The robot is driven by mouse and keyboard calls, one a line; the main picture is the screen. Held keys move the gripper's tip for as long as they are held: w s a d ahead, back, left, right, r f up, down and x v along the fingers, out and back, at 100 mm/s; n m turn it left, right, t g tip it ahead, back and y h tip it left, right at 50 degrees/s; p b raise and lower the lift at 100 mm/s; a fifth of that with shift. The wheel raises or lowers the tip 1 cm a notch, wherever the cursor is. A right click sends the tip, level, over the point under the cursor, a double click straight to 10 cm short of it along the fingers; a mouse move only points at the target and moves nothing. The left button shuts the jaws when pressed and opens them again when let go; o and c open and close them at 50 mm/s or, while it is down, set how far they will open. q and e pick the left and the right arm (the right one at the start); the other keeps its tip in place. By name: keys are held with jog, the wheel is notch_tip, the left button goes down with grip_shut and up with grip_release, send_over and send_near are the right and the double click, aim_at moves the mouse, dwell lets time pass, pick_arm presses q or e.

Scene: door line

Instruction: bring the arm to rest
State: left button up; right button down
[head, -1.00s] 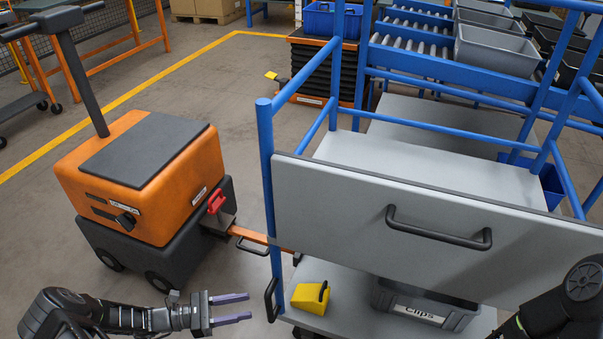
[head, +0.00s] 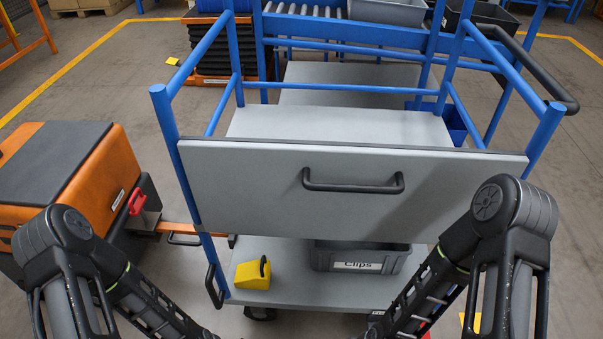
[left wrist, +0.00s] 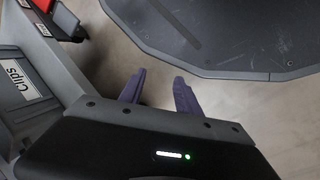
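My left gripper shows in the left wrist view (left wrist: 158,84) with its two purple fingers apart and nothing between them. In the head view both my arms are folded in at the lower left and lower right, and their grippers are out of the picture. The blue-framed cart (head: 186,192) stands in front of me, its grey front panel (head: 250,195) upright with a dark handle (head: 352,187). A grey bin labelled Clips (head: 360,257) and a yellow block (head: 250,275) sit on the cart's lower shelf. The bin also shows in the left wrist view (left wrist: 22,85).
An orange and black tug (head: 60,175) stands left of the cart, with an orange bar (head: 175,228) running towards it. A roller conveyor (head: 310,28) with grey bins (head: 388,12) is behind the cart. Open floor (head: 110,85) lies at the back left.

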pick_arm(q)
jog(key=d+r+m+p, duration=0.1)
jog(key=d+r+m, duration=0.3)
jog(key=d+r, duration=0.15)
notch_tip(320, 180, up, 21)
jog(key=p, duration=2.1)
jog(key=shift+s, duration=0.3)
jog(key=shift+a, duration=0.1)
jog(key=shift+a, duration=0.1)
